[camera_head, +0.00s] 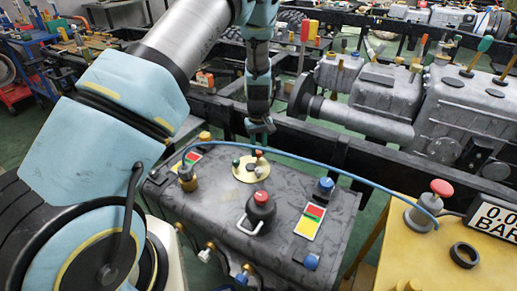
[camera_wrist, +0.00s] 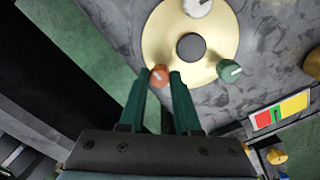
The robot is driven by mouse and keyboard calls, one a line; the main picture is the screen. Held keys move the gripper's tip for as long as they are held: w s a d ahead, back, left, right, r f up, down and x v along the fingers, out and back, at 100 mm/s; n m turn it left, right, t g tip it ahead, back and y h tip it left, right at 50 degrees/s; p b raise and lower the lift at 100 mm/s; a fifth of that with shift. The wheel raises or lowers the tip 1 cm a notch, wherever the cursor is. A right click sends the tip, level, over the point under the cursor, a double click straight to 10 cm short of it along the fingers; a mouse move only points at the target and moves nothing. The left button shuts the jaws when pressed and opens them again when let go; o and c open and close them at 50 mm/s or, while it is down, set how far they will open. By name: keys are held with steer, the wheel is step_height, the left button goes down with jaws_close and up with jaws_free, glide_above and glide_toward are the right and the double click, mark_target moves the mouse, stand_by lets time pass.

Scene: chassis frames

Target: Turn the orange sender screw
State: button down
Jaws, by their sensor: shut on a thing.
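The orange sender screw (camera_wrist: 159,76) sits at the rim of a round brass plate (camera_wrist: 163,35) in the wrist view. The plate has a dark round centre (camera_wrist: 191,47), a green screw (camera_wrist: 229,71) and a white screw (camera_wrist: 198,7). My gripper (camera_wrist: 160,74) has its two dark green fingertips on either side of the orange screw and is shut on it. In the head view my gripper (camera_head: 259,146) reaches down to the far side of the brass plate (camera_head: 243,174) on top of the grey tank (camera_head: 210,208).
A black cap with a red top (camera_head: 261,205) stands just in front of the plate. A blue hose (camera_head: 330,168) arcs over the tank from a brass fitting (camera_head: 187,176) to a yellow table (camera_head: 400,255). A red-yellow label (camera_head: 309,221) and blue knob (camera_head: 325,186) lie to the right.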

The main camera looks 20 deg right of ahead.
mark_target(258, 151)
stand_by(0.4)
steer(key=c, duration=0.6)
jaws_free()
step_height(258, 151, up, 11)
steer(key=b, duration=0.1)
steer(key=shift+f, duration=0.1)
